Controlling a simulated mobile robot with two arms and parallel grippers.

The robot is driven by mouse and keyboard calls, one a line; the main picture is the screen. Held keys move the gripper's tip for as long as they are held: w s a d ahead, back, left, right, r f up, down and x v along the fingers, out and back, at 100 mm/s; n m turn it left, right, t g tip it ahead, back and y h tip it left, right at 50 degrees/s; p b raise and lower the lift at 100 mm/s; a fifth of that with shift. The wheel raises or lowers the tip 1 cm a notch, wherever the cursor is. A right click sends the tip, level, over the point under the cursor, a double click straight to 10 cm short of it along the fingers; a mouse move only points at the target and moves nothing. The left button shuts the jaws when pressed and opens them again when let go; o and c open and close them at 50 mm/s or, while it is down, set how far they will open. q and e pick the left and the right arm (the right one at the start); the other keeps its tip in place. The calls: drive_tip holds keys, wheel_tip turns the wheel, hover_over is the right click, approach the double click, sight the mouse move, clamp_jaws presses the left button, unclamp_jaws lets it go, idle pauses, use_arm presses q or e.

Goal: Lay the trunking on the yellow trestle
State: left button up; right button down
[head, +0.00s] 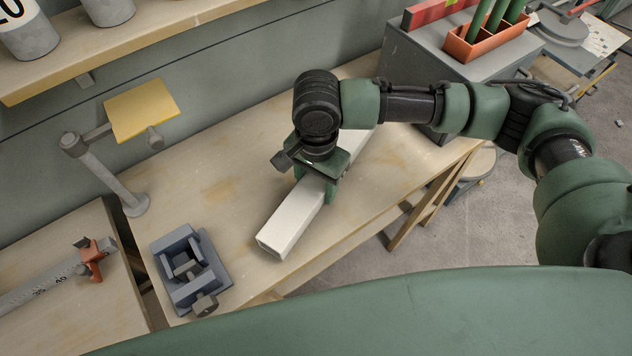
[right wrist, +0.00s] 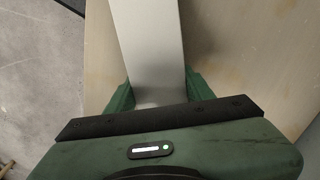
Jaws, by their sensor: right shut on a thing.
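The trunking (head: 290,222) is a long white square tube with an open near end. It lies slantwise over the wooden workbench; I cannot tell whether it touches the top or is slightly raised. My right gripper (head: 331,187) points down and is shut around it. In the right wrist view, the trunking (right wrist: 151,45) runs between the green fingers of the gripper (right wrist: 156,92). My arm hides part of it in the head view. No yellow trestle shows clearly. My left gripper is not in view.
A blue-grey vise (head: 190,268) stands on the workbench (head: 215,190) left of the trunking. A yellow plate (head: 142,108) sits on a grey post behind. A grey cabinet (head: 425,62) with an orange tray (head: 487,42) stands at back right. Open floor (head: 345,270) lies in front.

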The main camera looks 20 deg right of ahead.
drive_tip(key=shift+f, duration=0.15)
drive_tip(key=shift+f+p, duration=0.35)
drive_tip(key=shift+f, duration=0.05)
drive_tip(key=c, duration=0.6)
unclamp_jaws()
drive_tip(key=shift+r+b, duration=0.55)
drive_tip(key=shift+b, duration=0.05)
wheel_tip(320, 180, up, 12)
drive_tip(key=shift+r+p, duration=0.1)
drive_tip(key=shift+p, duration=0.4)
